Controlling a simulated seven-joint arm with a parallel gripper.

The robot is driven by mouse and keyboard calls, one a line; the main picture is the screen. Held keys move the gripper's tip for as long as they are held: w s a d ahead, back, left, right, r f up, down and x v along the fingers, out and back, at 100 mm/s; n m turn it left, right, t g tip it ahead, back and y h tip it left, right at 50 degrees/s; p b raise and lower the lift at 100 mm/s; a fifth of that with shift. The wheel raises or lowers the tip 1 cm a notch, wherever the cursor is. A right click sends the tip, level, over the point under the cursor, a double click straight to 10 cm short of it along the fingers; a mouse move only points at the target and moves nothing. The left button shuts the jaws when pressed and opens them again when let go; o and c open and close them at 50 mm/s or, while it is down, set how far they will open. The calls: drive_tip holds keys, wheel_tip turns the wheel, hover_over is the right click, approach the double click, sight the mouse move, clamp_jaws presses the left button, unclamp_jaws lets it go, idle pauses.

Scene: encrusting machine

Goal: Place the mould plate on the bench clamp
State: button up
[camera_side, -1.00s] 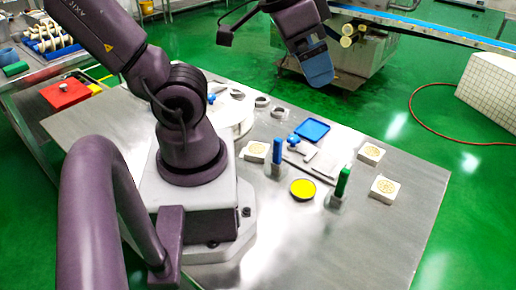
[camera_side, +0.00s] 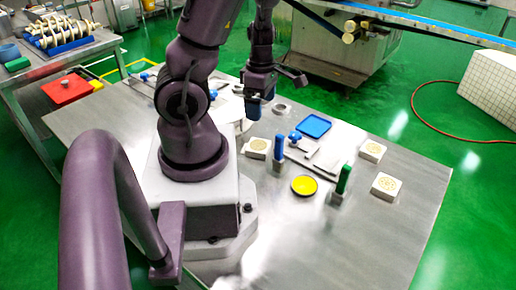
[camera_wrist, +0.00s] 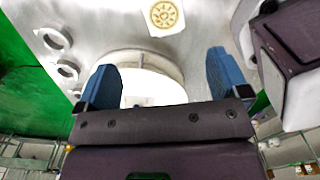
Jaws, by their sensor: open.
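Three white square blocks with round gold patterns are on the metal bench: one beside the blue-handled post (camera_side: 257,148), one at the right (camera_side: 371,151), one nearer (camera_side: 386,187). I cannot tell which piece is the mould plate. An upright blue-handled fixture (camera_side: 279,155) and a green-handled one (camera_side: 342,185) stand between them; either may be the bench clamp. My gripper (camera_side: 255,105) is open and empty, fingers down, above a round white disc (camera_wrist: 150,88), left of the blocks in the side view. One patterned block (camera_wrist: 165,16) shows beyond the fingers in the wrist view.
A yellow round dish (camera_side: 304,185), a blue tray (camera_side: 313,127) and grey flat plates (camera_side: 325,160) lie on the bench (camera_side: 370,235). Small rings (camera_wrist: 55,38) lie beside the disc. The bench's near right part is clear.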

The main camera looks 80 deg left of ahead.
drive_tip(key=n, duration=0.1)
hover_over(258, 145)
drive_tip(key=f, duration=0.7)
drive_tip(key=shift+w+a+f, duration=0.25)
drive_tip(key=shift+w+f, duration=0.1)
drive_tip(key=shift+w, duration=0.05)
drive_tip(key=shift+s+d+f, duration=0.15)
drive_tip(key=shift+s+f, duration=0.05)
drive_tip(key=shift+f, duration=0.6)
drive_tip(key=shift+s+d+f, duration=0.15)
drive_tip(key=shift+s+f, duration=0.05)
drive_tip(key=shift+f, duration=1.6)
drive_tip(key=c, duration=1.1)
drive_tip(key=shift+r, duration=0.15)
